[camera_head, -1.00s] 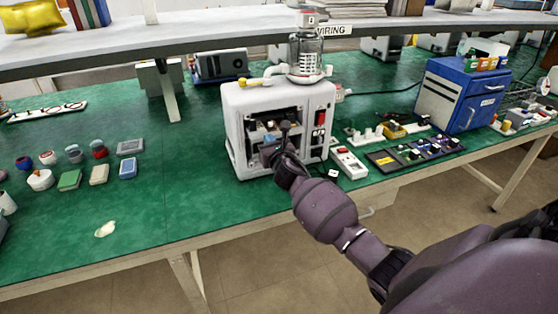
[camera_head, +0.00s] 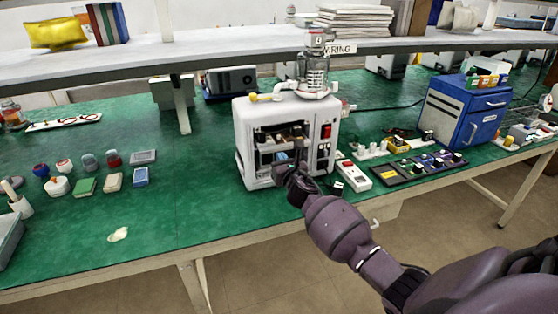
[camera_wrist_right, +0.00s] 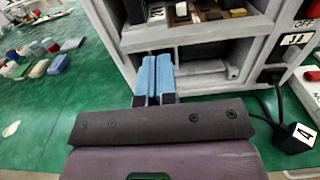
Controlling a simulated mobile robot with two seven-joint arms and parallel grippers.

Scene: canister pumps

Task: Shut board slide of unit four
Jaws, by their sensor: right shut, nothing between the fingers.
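The white pump unit (camera_head: 252,140) stands on the green bench with a glass canister (camera_head: 314,72) on top, whose tag is too small to read surely. Its front is open, with shelves inside. A board slide with small parts (camera_head: 284,133) shows in the upper opening; the right wrist view shows its boards too (camera_wrist_right: 205,12). How far it is out I cannot tell. My right gripper (camera_head: 282,160) is shut and empty, in front of the lower opening; its blue fingers point there in the right wrist view (camera_wrist_right: 152,75). Contact is unclear. My left gripper is out of view.
A white switch box (camera_head: 354,176) and a dark strip of parts (camera_head: 418,167) lie right of the unit. A blue cabinet (camera_head: 464,112) stands farther right. Small blocks and pots lie at left. A shelf (camera_head: 110,63) overhangs the back.

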